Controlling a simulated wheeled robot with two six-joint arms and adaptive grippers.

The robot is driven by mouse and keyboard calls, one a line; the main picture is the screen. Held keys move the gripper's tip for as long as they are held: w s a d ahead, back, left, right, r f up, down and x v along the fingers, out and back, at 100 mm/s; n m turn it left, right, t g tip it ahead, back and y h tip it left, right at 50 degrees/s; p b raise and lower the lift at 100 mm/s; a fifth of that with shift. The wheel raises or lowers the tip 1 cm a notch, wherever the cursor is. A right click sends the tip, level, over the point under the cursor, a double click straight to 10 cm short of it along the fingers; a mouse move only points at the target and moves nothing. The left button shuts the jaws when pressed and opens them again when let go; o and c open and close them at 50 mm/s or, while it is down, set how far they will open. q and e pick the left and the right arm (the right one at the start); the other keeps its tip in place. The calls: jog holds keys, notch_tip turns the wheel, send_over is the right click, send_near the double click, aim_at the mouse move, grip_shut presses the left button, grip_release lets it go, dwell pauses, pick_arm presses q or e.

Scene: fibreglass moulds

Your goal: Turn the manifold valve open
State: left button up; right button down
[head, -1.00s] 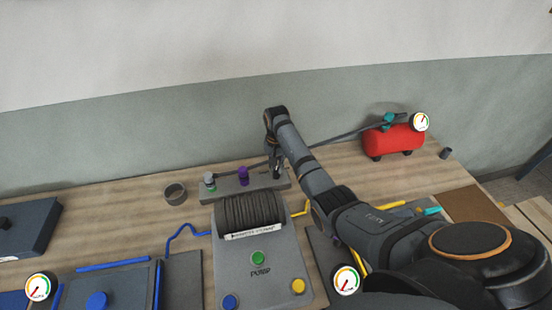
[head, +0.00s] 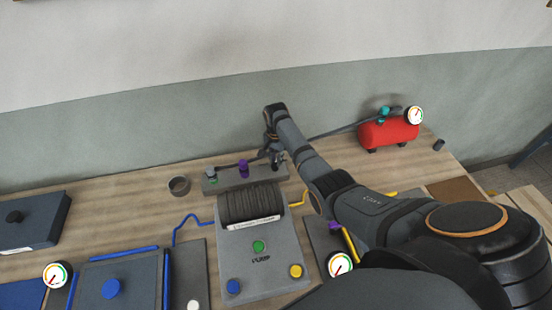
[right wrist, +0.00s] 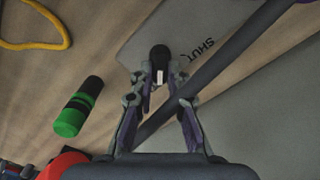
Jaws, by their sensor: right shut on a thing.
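The grey manifold block (head: 225,182) lies behind the pump, with a grey-and-green fitting (head: 211,176) at its left and a purple one (head: 243,169) near its middle. My right gripper (head: 277,160) reaches down over the block's right end. In the right wrist view its two fingers (right wrist: 158,84) close on the dark valve knob (right wrist: 159,56), which has a white mark. The word SHUT is on the grey plate beside the knob. The fingers partly hide the knob's lower part. My left gripper is out of view.
A dark hose (right wrist: 215,75) passes close beside the right fingers, towards the red compressor (head: 388,133). The pump (head: 262,262) stands in front of the manifold. A small grey cup (head: 179,186) stands to its left. A green-and-black cylinder (right wrist: 78,106) is left of the fingers.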

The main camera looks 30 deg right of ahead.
jog(key=shift+f, duration=0.1)
jog(key=c, duration=1.3)
grip_release()
notch_tip(320, 180, up, 12)
jog(key=shift+r, duration=0.1)
